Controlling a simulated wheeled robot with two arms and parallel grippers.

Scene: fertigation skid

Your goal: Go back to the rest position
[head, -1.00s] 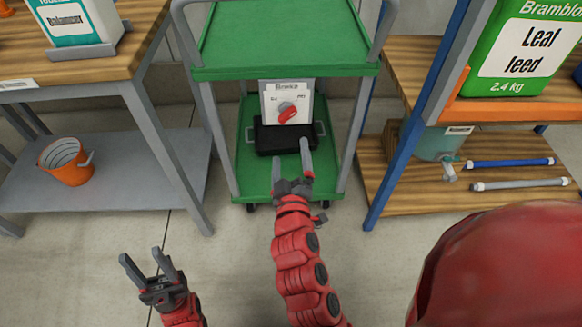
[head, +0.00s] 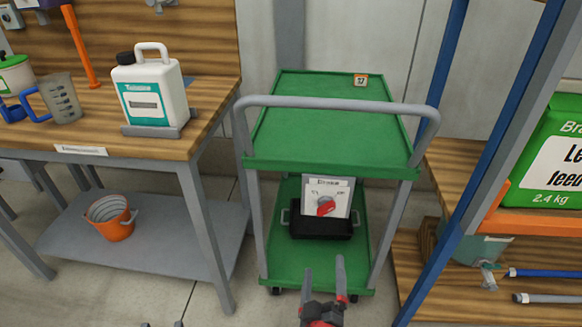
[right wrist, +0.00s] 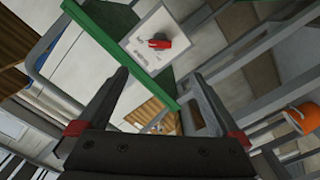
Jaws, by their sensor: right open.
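My right gripper (head: 325,292) is at the bottom centre of the head view, in front of the green cart (head: 325,145). It is open, and nothing shows between its fingers; both fingers also show apart in the right wrist view (right wrist: 157,110). A white panel with a red knob (head: 326,207) stands at a black tray (head: 322,229) on the cart's lower shelf, apart from the gripper. The panel shows at the top of the right wrist view (right wrist: 147,28). Only the tips of my left gripper (head: 162,325) show at the bottom edge of the head view.
On the left is a wooden bench with a white jug (head: 150,90) and a measuring cup (head: 62,100); an orange bucket (head: 111,218) is on its lower shelf. On the right, a blue post (head: 470,150) stands before shelves with a green container (head: 550,160). Floor shows between bench and cart.

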